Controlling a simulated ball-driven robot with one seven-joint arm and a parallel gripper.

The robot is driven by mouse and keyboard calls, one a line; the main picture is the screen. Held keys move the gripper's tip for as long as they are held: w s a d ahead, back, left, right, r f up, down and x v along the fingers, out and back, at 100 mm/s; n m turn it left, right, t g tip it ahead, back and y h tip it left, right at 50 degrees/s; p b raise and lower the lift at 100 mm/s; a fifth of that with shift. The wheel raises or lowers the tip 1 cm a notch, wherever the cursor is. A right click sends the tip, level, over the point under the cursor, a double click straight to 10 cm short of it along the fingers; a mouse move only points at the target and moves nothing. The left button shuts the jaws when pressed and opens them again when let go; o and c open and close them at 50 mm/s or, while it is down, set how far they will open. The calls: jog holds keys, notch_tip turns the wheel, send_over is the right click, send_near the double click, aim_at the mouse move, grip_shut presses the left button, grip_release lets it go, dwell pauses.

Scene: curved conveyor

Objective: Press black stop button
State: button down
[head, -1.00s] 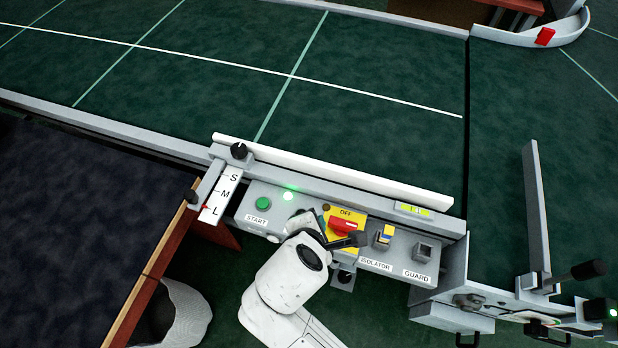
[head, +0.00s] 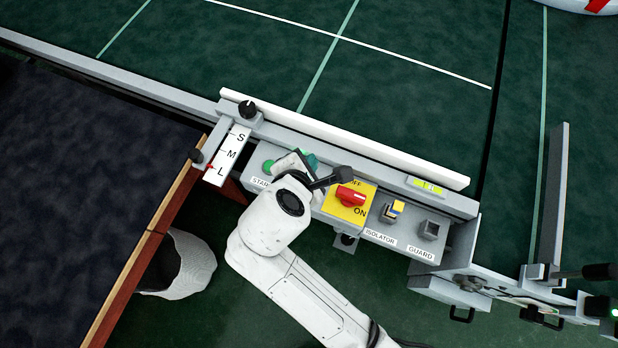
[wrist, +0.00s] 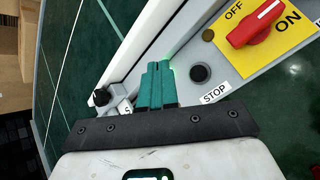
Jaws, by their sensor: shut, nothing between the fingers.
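The black stop button (wrist: 201,73) is round, set in the grey panel beside a white STOP label (wrist: 215,93) in the wrist view. It shows uncovered there, right of my gripper (wrist: 157,68). The teal fingers are closed together and empty. Their tips look apart from the button; their height above the panel is unclear. In the head view, my white wrist covers the stop button, and the fingers (head: 312,160) show only partly behind it.
The green start button (head: 267,166) lies left of my wrist. A red rotary switch (head: 346,196) on a yellow plate stands close on the right, then the isolator (head: 394,211) and guard switch (head: 430,230). A white rail (head: 350,142) runs behind the panel.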

notch_tip(320, 180, down, 6)
jog(key=b, duration=0.7)
jog(key=shift+f, duration=1.05)
jog(key=shift+f, duration=0.15)
dwell(0.8)
jog(key=shift+f, duration=0.25)
jog(key=shift+f, duration=0.45)
dwell(0.8)
jog(key=shift+r, duration=0.1)
jog(key=shift+r+p, duration=0.8)
jog(key=shift+p, duration=0.4)
notch_tip(320, 180, up, 5)
jog(key=p, duration=0.6)
